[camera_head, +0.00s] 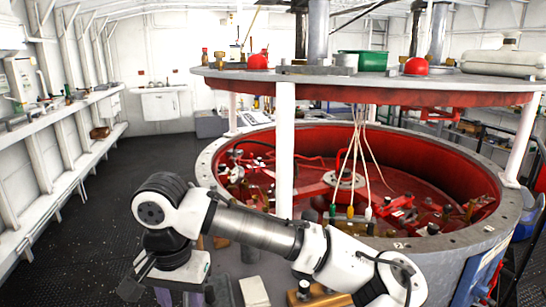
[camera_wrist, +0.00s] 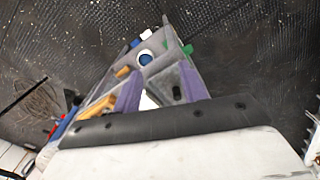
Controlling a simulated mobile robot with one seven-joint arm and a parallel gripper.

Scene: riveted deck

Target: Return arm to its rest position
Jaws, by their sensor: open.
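My arm reaches from the lower right of the head view to the left, in front of the large round drum. My gripper (camera_head: 180,297) hangs downward at the bottom edge of the head view, with its tips cut off by the frame. In the wrist view, two purple fingers of my gripper (camera_wrist: 161,88) stand apart. I see nothing held between them. Below them is a narrow grey surface (camera_wrist: 172,62) with a round blue and white item (camera_wrist: 145,58) and small coloured pieces on it.
The grey drum (camera_head: 478,243) with a red interior fills the right side, under a round shelf (camera_head: 330,82) bearing red domes and a green bin (camera_head: 365,60). A long shelf (camera_head: 60,112) lines the left wall. The dark deck (camera_head: 95,215) at left is largely clear.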

